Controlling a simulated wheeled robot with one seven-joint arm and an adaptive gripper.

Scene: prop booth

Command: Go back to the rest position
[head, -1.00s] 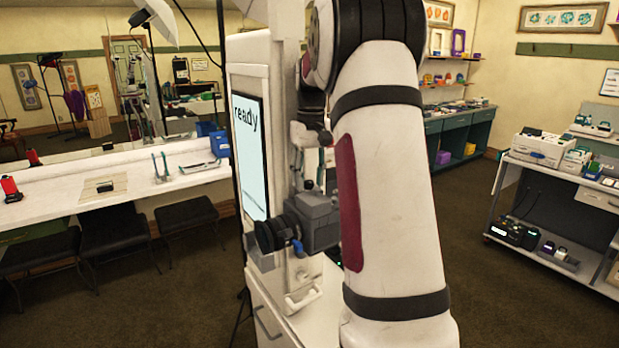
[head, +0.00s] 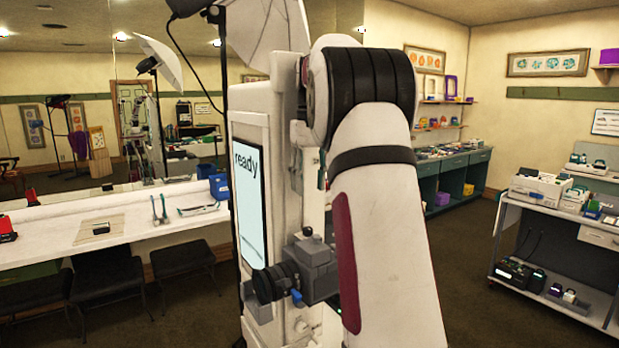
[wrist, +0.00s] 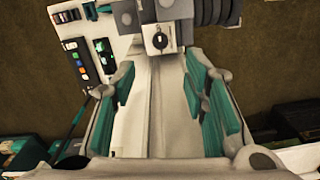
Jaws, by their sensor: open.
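My gripper (wrist: 160,75) shows in the wrist view, with its two teal-padded fingers spread wide apart. Nothing is held between them. Past the fingertips are a pale surface and grey and black parts at the top.
A white cabinet (head: 248,128) with a screen (head: 248,180) reading "ready" and a black camera (head: 275,282) stand close beside my arm. A white counter (head: 60,235) with stools lies left. A loaded trolley (head: 560,215) stands right. Open carpet (head: 460,265) lies between.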

